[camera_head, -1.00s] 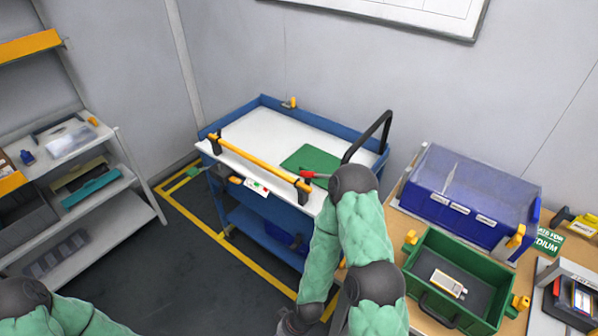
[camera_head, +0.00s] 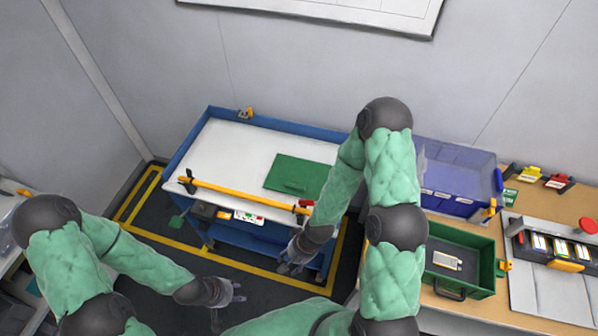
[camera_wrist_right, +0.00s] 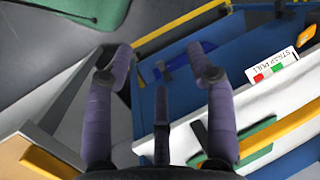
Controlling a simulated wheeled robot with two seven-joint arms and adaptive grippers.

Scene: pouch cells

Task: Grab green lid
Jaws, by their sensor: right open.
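The green lid (camera_head: 298,174) lies flat on the white top of the blue cart, behind the yellow strap; its right edge is near my right arm. My right gripper (camera_head: 293,263) hangs low in front of the cart's right end, apart from the lid. In the right wrist view, its purple fingers (camera_wrist_right: 158,70) are spread and empty. A green strip (camera_wrist_right: 262,140) shows there beyond the cart's white edge; I cannot tell if it is the lid. My left gripper (camera_head: 232,297) is over the floor in front of the cart, its fingers apart and empty.
A yellow strap bar (camera_head: 240,192) runs along the front of the cart (camera_head: 185,152). To the right, a wooden bench (camera_head: 540,204) holds a blue bin (camera_head: 458,205), a green crate (camera_head: 487,245) and a tray of cells. Floor is free in front of the cart.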

